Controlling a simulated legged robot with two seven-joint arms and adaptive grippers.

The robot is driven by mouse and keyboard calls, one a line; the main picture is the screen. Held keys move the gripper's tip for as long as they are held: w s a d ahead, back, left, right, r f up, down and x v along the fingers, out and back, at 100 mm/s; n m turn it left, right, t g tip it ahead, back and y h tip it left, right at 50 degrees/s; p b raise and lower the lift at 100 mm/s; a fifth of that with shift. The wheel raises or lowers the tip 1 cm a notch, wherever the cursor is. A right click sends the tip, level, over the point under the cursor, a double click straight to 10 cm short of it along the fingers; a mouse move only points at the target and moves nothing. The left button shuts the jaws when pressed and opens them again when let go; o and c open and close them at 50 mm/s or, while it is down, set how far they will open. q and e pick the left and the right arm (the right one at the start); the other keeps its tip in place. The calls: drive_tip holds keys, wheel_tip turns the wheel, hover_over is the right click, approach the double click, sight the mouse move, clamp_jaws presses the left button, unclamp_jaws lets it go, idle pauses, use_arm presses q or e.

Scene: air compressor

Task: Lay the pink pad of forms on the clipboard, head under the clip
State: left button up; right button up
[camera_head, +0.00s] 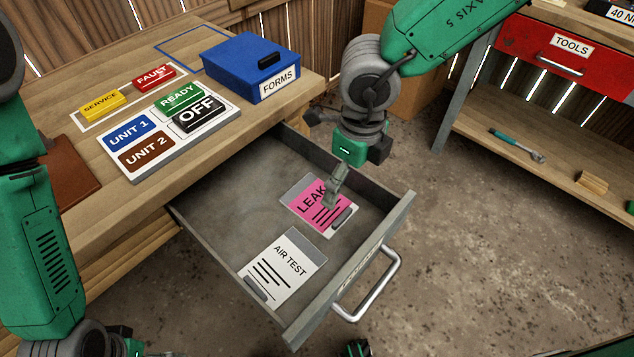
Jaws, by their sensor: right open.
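The pink pad (312,211), marked LEAK, lies flat in the open drawer, towards its right side. My right gripper (336,184) reaches down from above, open, with its visible grey fingertip over the pad and covering part of its lettering. Whether it touches the pad is unclear. A brown flat board (72,177) on the bench at left may be the clipboard; my left arm hides part of it, and no clip shows. My left arm runs down the left edge; its gripper cannot be made out clearly.
A white AIR TEST pad (283,268) lies nearer in the drawer (228,196). The drawer's handle (372,287) juts out at the front. On the bench stand a blue FORMS box (238,62) and a board of coloured signs (170,133). A TOOLS shelf is at right.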

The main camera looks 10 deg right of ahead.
drive_tip(key=f, duration=0.1)
drive_tip(key=b, duration=0.2)
hover_over(343, 216)
drive_tip(key=a, duration=0.1)
wheel_tip(343, 216, down, 6)
drive_tip(key=shift+f, duration=0.5)
drive_tip(key=shift+d+f+b, duration=0.3)
drive_tip(key=shift+d+f, duration=0.1)
drive_tip(key=shift+d, duration=0.1)
drive_tip(key=f, duration=0.1)
drive_tip(key=f+b, duration=0.1)
drive_tip(key=f, duration=0.2)
drive_tip(key=shift+w+a+f+b, duration=0.1)
drive_tip(key=shift+w+f+b, duration=0.15)
drive_tip(key=shift+f+b, duration=0.05)
drive_tip(key=shift+a+f, duration=0.1)
drive_tip(key=shift+a, duration=0.35)
drive_tip(key=shift+d, duration=0.3)
drive_tip(key=c, duration=1.4)
drive_tip(key=shift+s+d, duration=0.1)
drive_tip(key=shift+d, duration=0.1)
drive_tip(key=c, duration=0.6)
use_arm(q)
wheel_tip(343, 216, down, 4)
drive_tip(key=shift+a, duration=0.1)
use_arm(e)
drive_tip(key=shift+s, duration=0.1)
drive_tip(key=shift+c, duration=0.2)
